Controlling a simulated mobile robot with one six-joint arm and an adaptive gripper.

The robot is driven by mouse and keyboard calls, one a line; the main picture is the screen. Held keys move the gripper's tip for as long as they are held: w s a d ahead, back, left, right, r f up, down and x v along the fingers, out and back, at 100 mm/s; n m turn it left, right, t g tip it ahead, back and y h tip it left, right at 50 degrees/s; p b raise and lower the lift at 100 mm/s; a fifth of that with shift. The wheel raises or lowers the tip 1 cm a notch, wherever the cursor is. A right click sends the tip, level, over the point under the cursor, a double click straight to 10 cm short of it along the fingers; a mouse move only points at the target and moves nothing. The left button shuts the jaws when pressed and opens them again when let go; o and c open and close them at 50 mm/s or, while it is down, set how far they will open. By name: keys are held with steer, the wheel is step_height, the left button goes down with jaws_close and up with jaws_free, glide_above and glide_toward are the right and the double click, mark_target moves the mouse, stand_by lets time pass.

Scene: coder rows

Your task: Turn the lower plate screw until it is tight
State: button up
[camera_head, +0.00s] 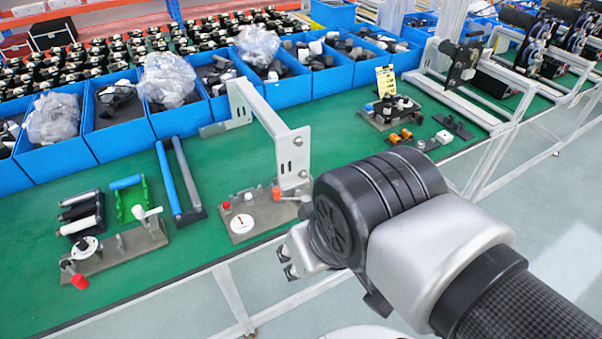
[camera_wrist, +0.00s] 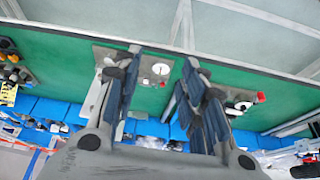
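A light metal plate (camera_head: 292,158) stands upright at the end of a bracket on a fixture base (camera_head: 250,222). My gripper (camera_head: 287,262) is in front of the fixture, near the table's front edge, and apart from the plate. In the wrist view my gripper (camera_wrist: 162,58) has its fingers spread, with the fixture's white disc (camera_wrist: 160,69) seen between them. Nothing is held. The screw cannot be made out in the wrist view, where the left finger partly hides the bracket.
Blue bins (camera_head: 120,125) line the back of the green table (camera_head: 330,135). Another fixture (camera_head: 115,247) with a red knob stands at left, beside rollers (camera_head: 85,212). A fixture with a yellow sign (camera_head: 385,80) stands at right. Green surface is bare right of the plate.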

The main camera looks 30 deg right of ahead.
mark_target(305, 176)
stand_by(0.4)
steer(key=w+d+f+n+t+h+p, duration=0.1)
steer(key=w+d+f+t+p, duration=0.2)
steer(key=w+d, duration=0.45)
steer(key=w+d+f+n+h+p, duration=0.15)
steer(key=w+d+f, duration=0.25)
steer(key=w, duration=0.7)
steer(key=d+f+n+t+p, duration=0.1)
steer(key=d+f+t+p, duration=0.4)
steer(key=f, duration=0.6)
steer(key=shift+t+y, duration=0.45)
steer(key=shift+t, duration=0.05)
steer(key=b+x, duration=0.4)
steer(key=x, duration=0.1)
steer(key=b+x, duration=0.4)
steer(key=x, duration=0.2)
steer(key=b+x, duration=0.4)
steer(key=x, duration=0.1)
steer(key=shift+w+a+b, duration=0.25)
steer(key=shift+b, duration=0.1)
steer(key=shift+c, duration=0.4)
